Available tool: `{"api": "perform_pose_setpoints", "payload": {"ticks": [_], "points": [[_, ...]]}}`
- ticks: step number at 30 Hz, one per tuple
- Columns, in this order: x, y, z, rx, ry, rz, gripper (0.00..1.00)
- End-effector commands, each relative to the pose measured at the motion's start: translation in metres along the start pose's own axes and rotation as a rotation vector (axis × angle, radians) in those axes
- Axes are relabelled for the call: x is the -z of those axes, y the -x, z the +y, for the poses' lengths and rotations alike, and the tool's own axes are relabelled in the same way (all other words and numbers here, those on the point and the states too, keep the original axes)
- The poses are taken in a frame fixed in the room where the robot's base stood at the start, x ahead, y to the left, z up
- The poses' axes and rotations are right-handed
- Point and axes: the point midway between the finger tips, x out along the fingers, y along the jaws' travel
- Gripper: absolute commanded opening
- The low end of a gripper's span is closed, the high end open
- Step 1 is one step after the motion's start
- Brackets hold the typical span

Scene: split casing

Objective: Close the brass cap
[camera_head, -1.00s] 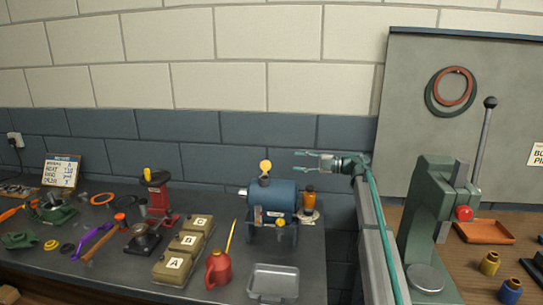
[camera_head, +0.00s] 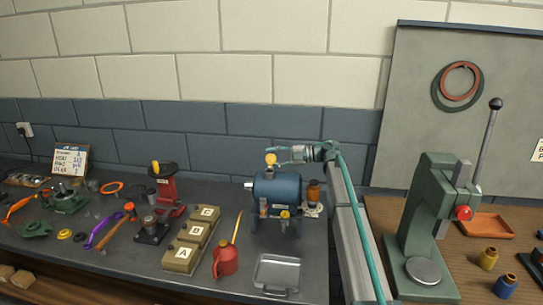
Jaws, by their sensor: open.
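A round brass cap (camera_head: 270,159) stands up above the top of the blue casing (camera_head: 277,187), on a short dark neck. It looks raised on edge, with its round face towards me. My gripper (camera_head: 279,149) is just above and to the right of the cap, pointing left, with its fingers open. The fingertips are close to the cap's upper edge; I cannot tell whether they touch it. My arm reaches in from the right.
An orange-brown bottle (camera_head: 313,190) stands right of the casing. A smaller brass knob (camera_head: 285,214) is on its front. A metal tray (camera_head: 277,272), a red oil can (camera_head: 225,259) and lettered boxes (camera_head: 185,254) sit in front. A green press (camera_head: 430,220) stands at the right.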

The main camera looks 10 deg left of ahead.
Motion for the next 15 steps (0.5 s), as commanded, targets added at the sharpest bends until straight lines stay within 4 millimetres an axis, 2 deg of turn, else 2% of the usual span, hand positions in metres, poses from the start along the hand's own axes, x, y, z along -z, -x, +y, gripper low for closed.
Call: {"api": "perform_pose_setpoints", "payload": {"ticks": [11,15], "points": [[0.0000,-0.0068,-0.0001,0.000,0.001,0.000,0.46],[0.0000,-0.0066,0.0000,0.000,0.001,0.000,0.26]]}}
